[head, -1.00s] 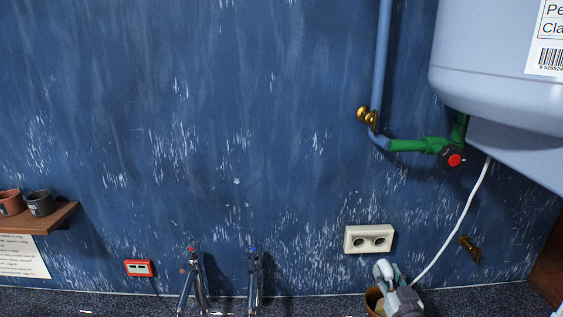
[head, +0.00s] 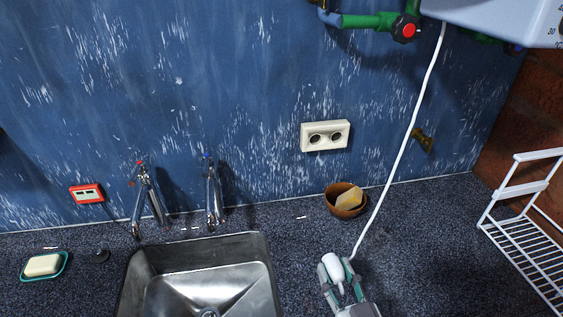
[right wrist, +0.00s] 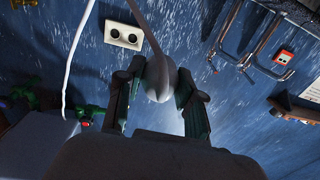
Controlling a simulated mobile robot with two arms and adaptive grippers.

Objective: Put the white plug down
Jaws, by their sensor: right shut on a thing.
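The white plug (head: 334,268) is between the fingers of my right gripper (head: 338,280), at the bottom of the head view. My right gripper is shut on it. In the right wrist view the plug (right wrist: 158,80) shows between the two dark green fingers (right wrist: 160,95). Its white cord (head: 405,140) runs up to the light blue tank (head: 500,18) on the wall. The gripper appears over the dark speckled counter (head: 420,250), right of the sink; I cannot tell its height above it. My left gripper is not in view.
The cream double socket (head: 325,136) on the blue wall is empty. A brown bowl (head: 345,204) with a yellowish block stands behind my right gripper. The steel sink (head: 140,270) lies to the left, a white wire rack (head: 525,215) to the right. Counter between gripper and rack is clear.

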